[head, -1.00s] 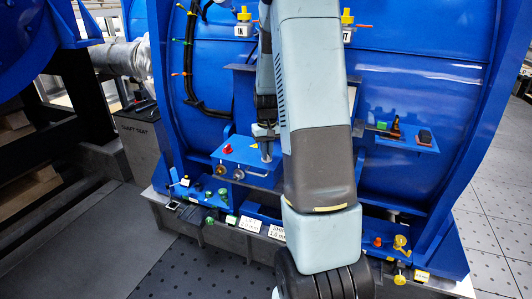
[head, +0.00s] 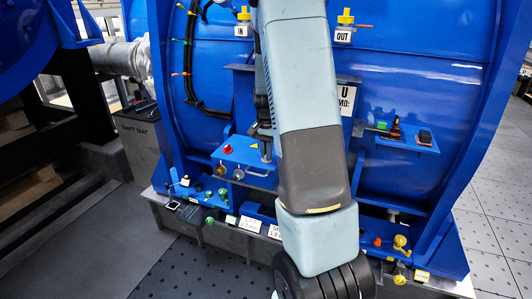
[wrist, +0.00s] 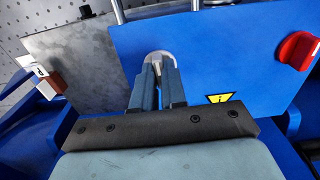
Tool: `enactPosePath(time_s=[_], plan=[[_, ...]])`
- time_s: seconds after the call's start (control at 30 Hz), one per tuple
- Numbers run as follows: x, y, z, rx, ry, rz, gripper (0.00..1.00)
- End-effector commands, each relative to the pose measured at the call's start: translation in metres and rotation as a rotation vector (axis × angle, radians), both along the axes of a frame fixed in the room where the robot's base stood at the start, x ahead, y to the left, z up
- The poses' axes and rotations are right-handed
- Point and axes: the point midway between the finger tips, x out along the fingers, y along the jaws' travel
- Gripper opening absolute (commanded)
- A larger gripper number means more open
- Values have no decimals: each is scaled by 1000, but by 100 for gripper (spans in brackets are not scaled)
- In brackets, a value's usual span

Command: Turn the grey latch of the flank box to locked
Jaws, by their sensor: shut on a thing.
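The flank box is the blue box (head: 243,152) low on the blue housing. Its blue face (wrist: 215,55) fills much of the wrist view. The grey latch (wrist: 159,57) shows there as a rounded grey piece at my fingertips. My gripper (wrist: 157,78) is shut on the latch, with one finger on each side of it. The fingers hide part of the latch, so its exact angle is hard to tell. In the head view my arm covers most of the gripper, and only a small grey part shows by the box top.
A red knob (wrist: 297,50) stands on the box face at the right, near a yellow warning triangle (wrist: 220,98). A small shelf with fittings (head: 408,141) sits to the right. Open floor lies at the left.

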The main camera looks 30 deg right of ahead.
Motion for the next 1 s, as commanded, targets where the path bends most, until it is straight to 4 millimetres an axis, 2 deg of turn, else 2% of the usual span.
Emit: enactPosePath(time_s=[0.5,0.53,0.8,1.0], plan=[[-1,0,0,0,2,-22,0],[-1,0,-1,0,3,-22,12],[0,0,0,0,1,-21,37],[0,0,0,-1,1,-21,37]])
